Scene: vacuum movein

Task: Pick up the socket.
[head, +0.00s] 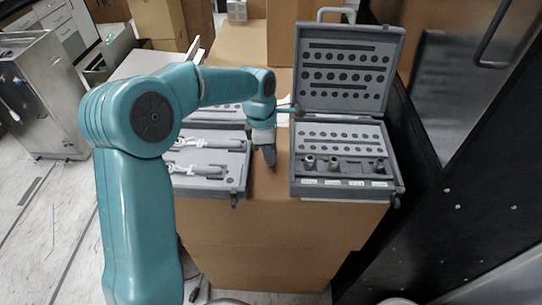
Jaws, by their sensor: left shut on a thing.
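My left gripper (267,150) hangs over the cardboard top in the gap between two open grey cases. It is shut on a socket, which the fingers largely hide. The right-hand case (297,178) stands with its lid up. Its front tray holds a dark metal socket (309,161) at the left, another socket (333,163) beside it, and a third socket (379,165) at the right. The place above the third label, between the second and third sockets, looks empty. My right gripper is not in view.
The left-hand case (236,182) holds white-handled tools and is partly behind my left arm. The cases stand on a large cardboard box (270,225). A black panel (470,200) rises close on the right. A metal cabinet (52,95) stands at the far left, with open floor before it.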

